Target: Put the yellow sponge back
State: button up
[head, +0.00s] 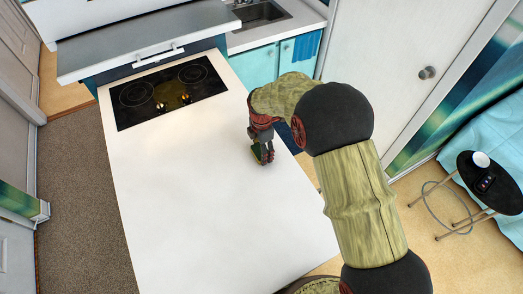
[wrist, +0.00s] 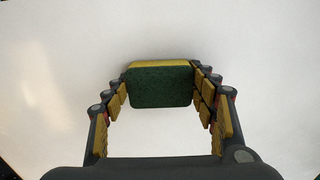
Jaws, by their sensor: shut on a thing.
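The yellow sponge (wrist: 160,84) has a dark green scouring side, which faces the camera in the wrist view, with a yellow strip along its top edge. My gripper (wrist: 161,92) is shut on the sponge, with one finger on each side of it. In the head view my gripper (head: 262,155) is low over the right part of the white counter (head: 190,200), and the sponge (head: 257,154) shows only as a small green and yellow patch at its fingertips. I cannot tell whether the sponge touches the counter.
A black cooktop (head: 168,92) lies at the counter's far end, below a grey hood (head: 150,38). A sink (head: 262,14) is set in another counter at the back. A small black round table (head: 490,178) stands at the right. Most of the white counter is bare.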

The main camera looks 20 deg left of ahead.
jog(key=shift+f, duration=0.1)
jog(key=o, duration=1.2)
notch_tip(320, 180, up, 12)
jog(key=shift+r+p, duration=0.2)
jog(key=shift+p, duration=0.25)
